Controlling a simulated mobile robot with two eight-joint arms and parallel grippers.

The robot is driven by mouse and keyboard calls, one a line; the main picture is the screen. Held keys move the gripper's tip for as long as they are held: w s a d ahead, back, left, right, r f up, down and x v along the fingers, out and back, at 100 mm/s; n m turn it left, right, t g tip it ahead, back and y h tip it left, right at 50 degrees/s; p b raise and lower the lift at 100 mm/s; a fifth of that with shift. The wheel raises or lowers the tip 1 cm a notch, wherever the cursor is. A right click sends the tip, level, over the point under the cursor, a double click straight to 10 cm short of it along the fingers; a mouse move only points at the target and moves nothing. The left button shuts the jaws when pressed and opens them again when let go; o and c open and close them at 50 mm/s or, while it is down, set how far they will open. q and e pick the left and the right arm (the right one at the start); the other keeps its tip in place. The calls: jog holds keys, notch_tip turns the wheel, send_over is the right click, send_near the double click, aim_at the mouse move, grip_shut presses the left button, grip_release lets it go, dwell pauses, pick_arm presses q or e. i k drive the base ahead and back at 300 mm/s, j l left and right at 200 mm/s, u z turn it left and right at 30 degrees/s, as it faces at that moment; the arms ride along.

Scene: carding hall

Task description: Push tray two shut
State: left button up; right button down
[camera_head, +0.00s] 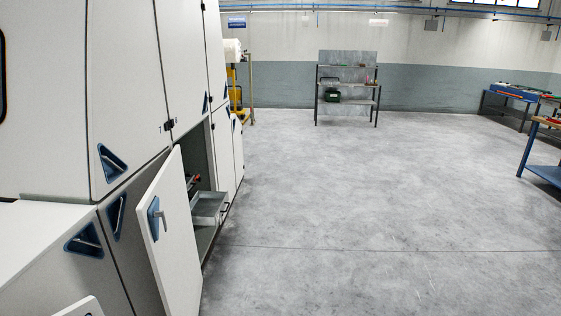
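A light grey tray (208,208) sticks out of an open compartment in the white machine on the left. A dark handle (225,209) is on its front. It is the only tray I can make out, and I see no number on it. A white door (176,252) with a blue latch plate and grey handle stands open in front of the compartment and hides part of the inside. Neither of my grippers is in view.
The white machine (125,75) fills the left side. Grey floor (370,210) is free in the middle. A shelf rack (347,88) stands at the back wall. Workbenches, one with a blue shelf (546,174), stand at the right edge.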

aim_at(207, 208)
jog(key=i, duration=1.7)
jog(key=i+u, duration=0.25)
jog(key=i, duration=0.25)
jog(key=i+u, duration=0.25)
jog(key=i, duration=0.25)
jog(key=i+l+u, duration=0.25)
jog(key=i, duration=0.25)
jog(key=i+l+u, duration=0.1)
jog(key=i+u, duration=0.4)
jog(key=i+l+u, duration=0.25)
jog(key=i+u, duration=0.2)
